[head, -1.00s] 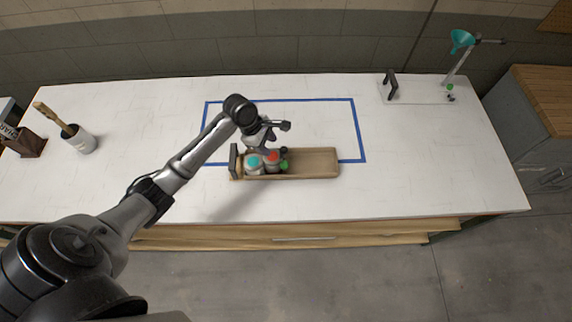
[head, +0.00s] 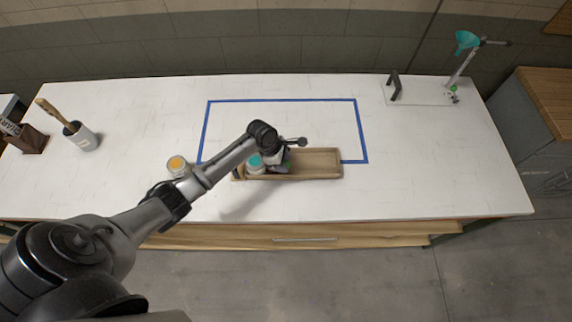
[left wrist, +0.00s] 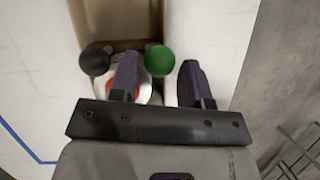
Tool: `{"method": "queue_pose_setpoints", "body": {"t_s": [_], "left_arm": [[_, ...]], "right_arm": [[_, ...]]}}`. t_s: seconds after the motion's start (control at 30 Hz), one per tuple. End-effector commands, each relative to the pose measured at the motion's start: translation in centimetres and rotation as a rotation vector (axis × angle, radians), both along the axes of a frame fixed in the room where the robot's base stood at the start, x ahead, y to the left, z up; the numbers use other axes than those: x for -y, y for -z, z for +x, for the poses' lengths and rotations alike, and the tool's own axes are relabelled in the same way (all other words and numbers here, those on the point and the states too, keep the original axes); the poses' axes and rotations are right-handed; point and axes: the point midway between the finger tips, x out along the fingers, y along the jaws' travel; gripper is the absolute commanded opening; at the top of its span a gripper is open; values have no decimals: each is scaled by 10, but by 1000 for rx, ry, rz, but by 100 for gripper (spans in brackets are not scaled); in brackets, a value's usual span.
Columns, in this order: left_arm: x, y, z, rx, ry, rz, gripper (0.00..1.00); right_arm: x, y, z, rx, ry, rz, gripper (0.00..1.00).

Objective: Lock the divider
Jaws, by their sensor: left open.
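The wooden colorant rack (head: 320,163) lies near the front middle of the table. A teal-topped container (head: 255,164) stands in its left part. My left gripper (head: 281,163) is low over the rack, just right of that container, and hides much of what is there. In the left wrist view its open fingers (left wrist: 160,82) point towards the divider (left wrist: 125,46), a brown bar across the rack. A green knob (left wrist: 158,60) is at the divider's right end, framed between the fingers, and a black knob (left wrist: 95,61) is at its left end. Contact cannot be told. A red-and-white container (left wrist: 146,86) is partly behind the left finger.
An orange-topped jar (head: 177,166) stands left of the rack, beside my arm. Blue tape (head: 285,99) outlines a rectangle on the table (head: 440,175). A brush holder (head: 81,138) stands far left, and a teal funnel stand (head: 466,43) back right. The rack's right part is empty.

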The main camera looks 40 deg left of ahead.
Motion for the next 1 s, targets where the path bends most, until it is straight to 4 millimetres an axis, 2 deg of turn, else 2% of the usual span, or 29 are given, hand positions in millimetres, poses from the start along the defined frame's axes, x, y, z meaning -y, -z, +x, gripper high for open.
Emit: {"method": "queue_pose_setpoints", "body": {"t_s": [0.23, 0.67, 1.0], "left_arm": [[7, 19, 5, 2, 0, 1, 43], [8, 24, 6, 1, 1, 1, 42], [8, 23, 6, 1, 1, 1, 10]], "right_arm": [[0, 3, 0, 0, 0, 0, 62], [0, 3, 0, 0, 0, 0, 62], [0, 3, 0, 0, -1, 0, 62]]}}
